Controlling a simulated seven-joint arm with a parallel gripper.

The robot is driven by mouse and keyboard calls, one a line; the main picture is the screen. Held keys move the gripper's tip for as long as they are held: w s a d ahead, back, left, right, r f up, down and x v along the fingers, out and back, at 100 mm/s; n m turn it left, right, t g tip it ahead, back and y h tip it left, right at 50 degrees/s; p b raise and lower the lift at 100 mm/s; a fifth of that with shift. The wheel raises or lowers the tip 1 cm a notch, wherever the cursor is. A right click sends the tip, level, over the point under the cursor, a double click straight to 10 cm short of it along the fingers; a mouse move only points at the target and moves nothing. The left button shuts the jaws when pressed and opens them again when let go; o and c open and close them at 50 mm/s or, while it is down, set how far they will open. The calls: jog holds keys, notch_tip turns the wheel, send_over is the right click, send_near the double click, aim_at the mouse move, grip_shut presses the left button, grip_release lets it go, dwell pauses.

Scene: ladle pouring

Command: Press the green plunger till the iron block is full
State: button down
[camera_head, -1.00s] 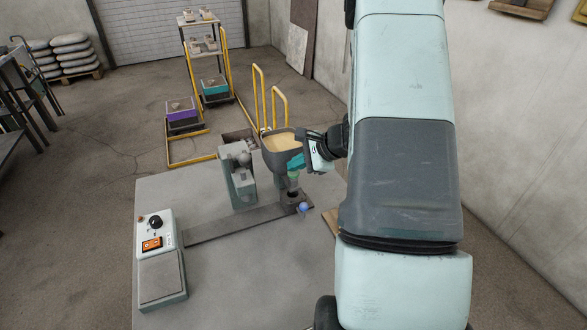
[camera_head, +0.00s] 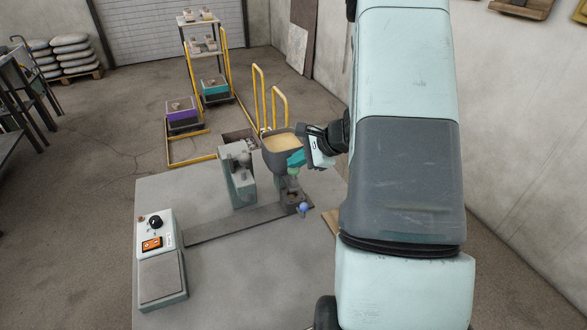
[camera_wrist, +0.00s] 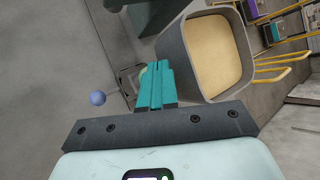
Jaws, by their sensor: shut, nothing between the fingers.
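My gripper (camera_head: 296,159) is shut, its teal fingers (camera_wrist: 155,84) together with nothing between them. The fingertips are just above the green plunger (camera_head: 293,171), next to the grey hopper (camera_head: 279,159) of pale yellow material. In the wrist view the plunger shows as a small pale green edge (camera_wrist: 142,77) behind the fingers. Whether they touch it I cannot tell. The dark iron block (camera_head: 290,197) is below the plunger on the table strip, with a blue ball knob (camera_head: 303,208) beside it. How full the block is I cannot make out.
A grey upright housing (camera_head: 239,176) stands left of the hopper. A control box (camera_head: 161,262) with a black knob and orange switch sits at the table's left. Yellow rails (camera_head: 272,100) rise behind. The front middle of the table (camera_head: 240,280) is clear.

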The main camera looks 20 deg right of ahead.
aim_at(297, 170)
jog(key=shift+r, duration=0.5)
jog(key=shift+r, duration=2.55)
dwell(0.5)
notch_tip(297, 170, up, 4)
jog(key=shift+f, duration=0.1)
jog(key=shift+f, duration=0.15)
jog(key=shift+f, duration=4.25)
jog(key=shift+f, duration=0.1)
